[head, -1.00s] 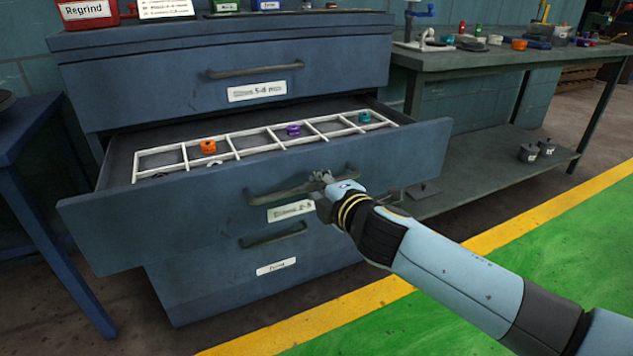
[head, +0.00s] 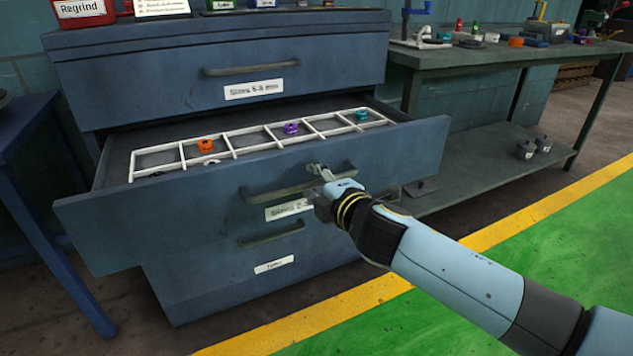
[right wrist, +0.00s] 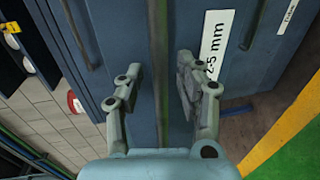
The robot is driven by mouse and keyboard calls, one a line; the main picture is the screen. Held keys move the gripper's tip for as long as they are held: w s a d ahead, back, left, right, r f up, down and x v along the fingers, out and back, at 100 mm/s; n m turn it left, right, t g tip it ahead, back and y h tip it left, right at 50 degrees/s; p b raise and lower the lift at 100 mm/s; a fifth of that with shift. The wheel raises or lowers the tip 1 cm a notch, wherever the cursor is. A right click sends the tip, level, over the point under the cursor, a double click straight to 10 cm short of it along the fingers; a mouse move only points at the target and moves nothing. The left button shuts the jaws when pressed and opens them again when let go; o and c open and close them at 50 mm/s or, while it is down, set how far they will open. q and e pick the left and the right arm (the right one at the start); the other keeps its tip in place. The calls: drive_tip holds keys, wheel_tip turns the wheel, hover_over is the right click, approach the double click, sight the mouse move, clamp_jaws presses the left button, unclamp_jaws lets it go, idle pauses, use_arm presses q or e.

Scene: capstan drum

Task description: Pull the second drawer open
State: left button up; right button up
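The second drawer (head: 150,225) of the blue cabinet stands well out, showing a white divider grid with small coloured pieces inside. Its long bar handle (head: 265,194) is on the front, above a label partly hidden by my gripper. My right gripper (head: 320,173) is at the right part of this handle. In the right wrist view, the gripper (right wrist: 158,88) has its fingers apart, one on each side of the handle (right wrist: 158,45), with visible gaps. The label (right wrist: 215,50) there reads "2-5 mm". My left gripper is not in view.
The top drawer (head: 120,85) and a lower drawer (head: 200,285) are shut. A workbench (head: 480,58) stands at the right and a blue table (head: 25,125) at the left. Green floor with a yellow line (head: 560,203) lies open in front.

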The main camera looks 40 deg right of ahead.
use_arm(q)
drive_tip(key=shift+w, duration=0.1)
use_arm(e)
drive_tip(key=v, duration=1.2)
drive_tip(key=shift+f, duration=0.1)
drive_tip(key=s+f+m+g+y+p, duration=0.15)
drive_tip(key=s+f+m+g, duration=0.35)
drive_tip(key=f, duration=0.9)
drive_tip(key=s+f+m+g+h+p, duration=0.1)
drive_tip(key=s+f+g+p, duration=0.15)
drive_tip(key=s+f, duration=0.8)
use_arm(q)
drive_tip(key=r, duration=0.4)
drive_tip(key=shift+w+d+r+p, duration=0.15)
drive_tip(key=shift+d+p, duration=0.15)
drive_tip(key=shift+p, duration=0.05)
use_arm(e)
drive_tip(key=s+a+f+m+g+y, duration=0.1)
drive_tip(key=s+f+m+g, duration=0.2)
drive_tip(key=s+f, duration=0.5)
drive_tip(key=s+a+f+m+g+y, duration=0.1)
drive_tip(key=s+f+m+g, duration=0.3)
drive_tip(key=s, duration=1.2)
wheel_tip(320, 180, down, 4)
drive_tip(key=shift+s+a+r+m, duration=0.1)
drive_tip(key=shift+s+a+m, duration=0.1)
drive_tip(key=shift+m, duration=0.9)
